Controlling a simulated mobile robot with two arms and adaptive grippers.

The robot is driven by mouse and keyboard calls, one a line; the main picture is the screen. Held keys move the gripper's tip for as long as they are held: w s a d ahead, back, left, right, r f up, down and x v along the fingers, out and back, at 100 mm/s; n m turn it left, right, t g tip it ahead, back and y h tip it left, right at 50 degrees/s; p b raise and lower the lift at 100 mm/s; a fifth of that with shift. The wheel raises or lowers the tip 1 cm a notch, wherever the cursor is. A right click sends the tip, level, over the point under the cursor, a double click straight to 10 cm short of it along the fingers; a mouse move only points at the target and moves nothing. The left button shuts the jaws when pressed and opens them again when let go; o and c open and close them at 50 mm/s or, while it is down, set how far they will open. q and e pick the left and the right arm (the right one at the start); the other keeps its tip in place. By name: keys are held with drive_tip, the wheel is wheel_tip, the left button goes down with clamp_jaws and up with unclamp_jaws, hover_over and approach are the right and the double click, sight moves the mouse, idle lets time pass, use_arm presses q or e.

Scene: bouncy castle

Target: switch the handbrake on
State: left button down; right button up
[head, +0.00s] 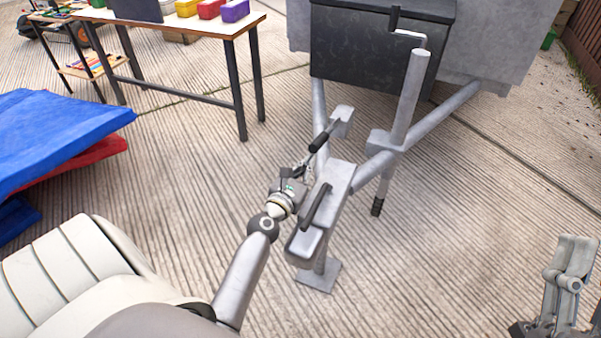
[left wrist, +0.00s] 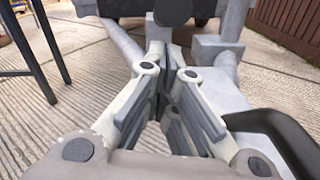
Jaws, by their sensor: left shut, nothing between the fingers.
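The handbrake lever (head: 325,136) has a black grip and sits on the grey trailer drawbar, angled up to the right. In the left wrist view a dark round end (left wrist: 173,10), apparently the lever's grip, shows just beyond my fingertips. My left gripper (head: 307,162) is shut and empty, close below the lever; contact cannot be told. Its fingers also show in the left wrist view (left wrist: 168,72). The coupling's black handle (head: 317,206) is just right of my left gripper. My right gripper (head: 573,258) is at the lower right, away from the trailer; its finger state is unclear.
The trailer's grey post (head: 410,100) with a crank stands right of the lever, before a dark box (head: 365,50). A wooden-topped table (head: 175,25) with coloured bins is at the upper left. Blue mats (head: 55,135) lie at the left.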

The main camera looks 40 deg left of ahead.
use_arm(q)
drive_tip(key=shift+w+a, duration=0.15)
drive_tip(key=shift+w, duration=0.6)
drive_tip(key=shift+w+a, duration=0.15)
drive_tip(key=shift+w, duration=0.55)
use_arm(e)
drive_tip(key=shift+s+r+t+y, duration=0.3)
drive_tip(key=shift+s+r+t, duration=0.1)
drive_tip(key=shift+s+r, duration=0.2)
drive_tip(key=shift+w, duration=0.1)
